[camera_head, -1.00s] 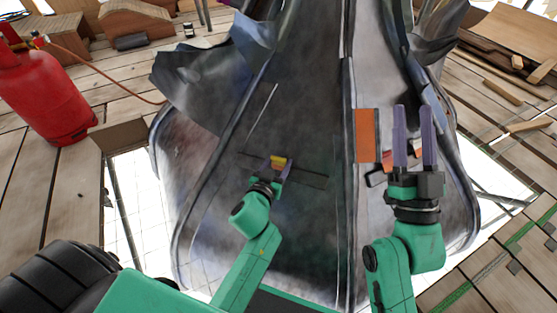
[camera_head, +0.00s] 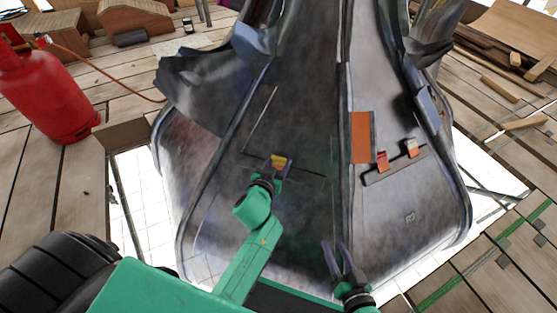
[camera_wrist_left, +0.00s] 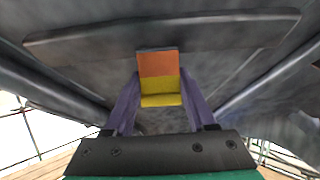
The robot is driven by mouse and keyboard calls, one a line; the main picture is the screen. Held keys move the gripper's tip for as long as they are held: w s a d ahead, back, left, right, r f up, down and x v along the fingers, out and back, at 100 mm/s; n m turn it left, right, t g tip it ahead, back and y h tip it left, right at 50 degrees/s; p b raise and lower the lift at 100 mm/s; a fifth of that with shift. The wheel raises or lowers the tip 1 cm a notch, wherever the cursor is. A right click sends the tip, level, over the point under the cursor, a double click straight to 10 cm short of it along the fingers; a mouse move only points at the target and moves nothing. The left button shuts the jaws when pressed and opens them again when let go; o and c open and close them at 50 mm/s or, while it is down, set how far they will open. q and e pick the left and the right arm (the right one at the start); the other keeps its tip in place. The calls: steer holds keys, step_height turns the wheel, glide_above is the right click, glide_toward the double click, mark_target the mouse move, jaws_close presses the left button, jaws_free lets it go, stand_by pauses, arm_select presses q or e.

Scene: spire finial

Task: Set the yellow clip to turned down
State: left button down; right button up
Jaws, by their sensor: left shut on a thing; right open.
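The yellow clip (camera_head: 278,161) sits on a dark strip (camera_head: 310,176) on the left panel of the grey metal spire. In the left wrist view the clip (camera_wrist_left: 160,92) shows a yellow lower part and an orange upper part, below the dark strip (camera_wrist_left: 220,32). My left gripper (camera_head: 277,168) is shut on the clip, with one purple finger at each side of it in the wrist view (camera_wrist_left: 160,100). My right gripper (camera_head: 341,258) is open and empty, low in front of the right panel.
An orange plate (camera_head: 361,137) is on the spire right of centre. A red clip (camera_head: 382,161) and a pale-and-red clip (camera_head: 410,148) sit on another dark strip (camera_head: 395,168). A red gas cylinder (camera_head: 45,95) stands at the left on planks.

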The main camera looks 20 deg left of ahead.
arm_select(q)
steer(key=shift+w+r+g+p, duration=0.15)
steer(key=shift+g+p, duration=0.15)
steer(key=shift+p, duration=1.65)
steer(key=g+p, duration=0.1)
steer(key=p, duration=0.2)
steer(key=shift+w, duration=0.2)
arm_select(e)
step_height(320, 180, up, 8)
steer(key=g, duration=0.2)
arm_select(q)
steer(key=g+p, duration=0.1)
steer(key=p, duration=0.1)
steer(key=shift+w+p, duration=0.15)
steer(key=shift+p, duration=0.2)
steer(key=shift+f+g, duration=0.2)
steer(key=shift+g, duration=0.1)
arm_select(e)
steer(key=d+r+n+g+h, duration=0.1)
steer(key=d+r+g+h, duration=0.1)
steer(key=d, duration=0.5)
steer(key=shift+s+r+n+g+h, duration=0.25)
steer(key=shift+s+g+h, duration=0.25)
steer(key=shift+g, duration=0.6)
arm_select(q)
steer(key=shift+c, duration=1.1)
jaws_free()
